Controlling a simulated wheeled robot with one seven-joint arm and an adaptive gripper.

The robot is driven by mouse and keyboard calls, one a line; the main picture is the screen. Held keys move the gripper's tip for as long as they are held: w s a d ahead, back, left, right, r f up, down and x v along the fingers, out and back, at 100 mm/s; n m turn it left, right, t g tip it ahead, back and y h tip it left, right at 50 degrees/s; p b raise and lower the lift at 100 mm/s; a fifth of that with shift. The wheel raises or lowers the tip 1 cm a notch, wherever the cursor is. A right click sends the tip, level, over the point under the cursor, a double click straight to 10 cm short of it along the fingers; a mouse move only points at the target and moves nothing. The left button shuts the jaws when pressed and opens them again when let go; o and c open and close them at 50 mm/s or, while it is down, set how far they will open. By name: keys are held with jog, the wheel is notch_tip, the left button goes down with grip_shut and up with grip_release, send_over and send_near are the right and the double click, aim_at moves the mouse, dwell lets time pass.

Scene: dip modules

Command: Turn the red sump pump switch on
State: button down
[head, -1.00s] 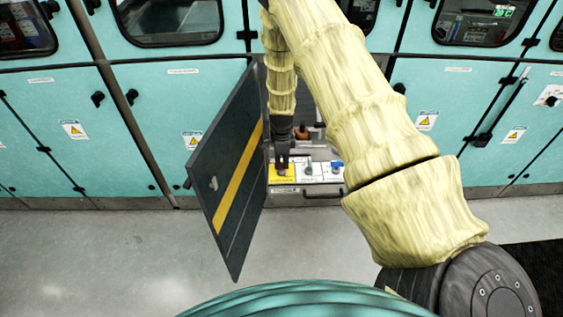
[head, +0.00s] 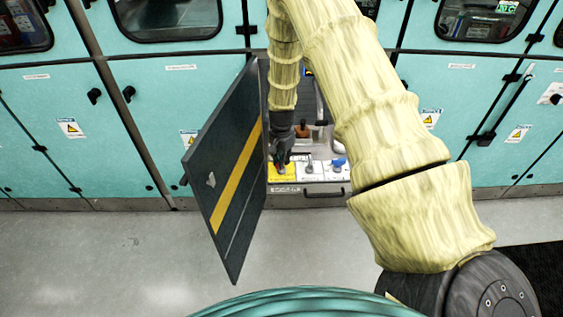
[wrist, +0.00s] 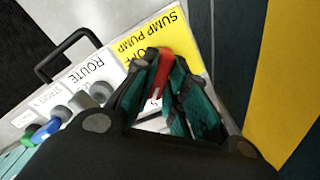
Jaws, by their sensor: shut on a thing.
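The red sump pump switch (wrist: 162,74) shows in the wrist view between my gripper's fingertips, on the panel's yellow label (wrist: 157,38) reading SUMP PUMP. My gripper (wrist: 160,62) is shut on the switch, with a finger on each side. In the head view my gripper (head: 281,163) reaches down to the yellow part of the panel (head: 288,179). The switch is mostly hidden there by the fingers. The lower part of the switch's base is covered by my gripper in the wrist view.
An open dark door with a yellow stripe (head: 233,178) stands close left of my gripper. A grey knob (wrist: 100,92) and a blue knob (wrist: 46,130) sit beside the switch on the panel. A black handle (wrist: 66,52) is on the panel's front. Floor in front is clear.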

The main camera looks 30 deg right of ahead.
jog(key=n+b, duration=0.1)
jog(key=n, duration=0.3)
jog(key=shift+n, duration=0.3)
jog(key=n+b, duration=0.1)
jog(key=n, duration=0.3)
jog(key=shift+n, duration=0.4)
jog(key=c, duration=1.4)
grip_release()
jog(key=shift+c, duration=0.2)
notch_tip(320, 180, up, 12)
